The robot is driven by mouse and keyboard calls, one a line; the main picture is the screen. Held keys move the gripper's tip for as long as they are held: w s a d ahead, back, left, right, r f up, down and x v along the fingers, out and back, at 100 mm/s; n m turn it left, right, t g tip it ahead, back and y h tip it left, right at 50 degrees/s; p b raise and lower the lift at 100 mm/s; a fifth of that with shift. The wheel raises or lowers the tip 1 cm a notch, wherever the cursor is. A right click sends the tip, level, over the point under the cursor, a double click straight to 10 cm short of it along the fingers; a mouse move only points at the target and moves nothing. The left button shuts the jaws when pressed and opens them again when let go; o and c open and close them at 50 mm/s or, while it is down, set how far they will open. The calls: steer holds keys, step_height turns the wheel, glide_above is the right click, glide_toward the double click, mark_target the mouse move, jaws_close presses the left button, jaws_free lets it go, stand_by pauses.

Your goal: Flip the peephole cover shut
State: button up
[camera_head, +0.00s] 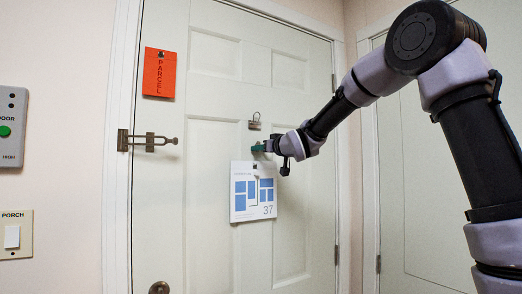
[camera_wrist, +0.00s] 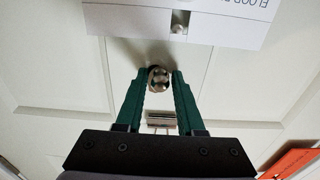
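A small round metal fitting (camera_wrist: 158,78), apparently the peephole, is on the door between my fingertips in the wrist view. In the wrist view I cannot make out whether its cover is open or shut. My gripper (camera_head: 259,147) is at the door in the head view and hides the fitting there. Its green fingers (camera_wrist: 159,82) are apart, one on each side of the fitting, with no clear grip on it. I cannot tell whether they touch it.
A metal clip (camera_head: 254,122) is just above my gripper; a floor plan sheet (camera_head: 239,207) hangs just below, from a small holder (camera_wrist: 180,22). An orange parcel tag (camera_head: 160,73), a door latch (camera_head: 148,141) and a knob (camera_head: 159,288) are farther left. Switches are on the left wall.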

jaws_close()
stand_by(0.9)
steer(key=o, duration=0.5)
jaws_free()
steer(key=v, duration=1.1)
steer(key=shift+w, duration=0.15)
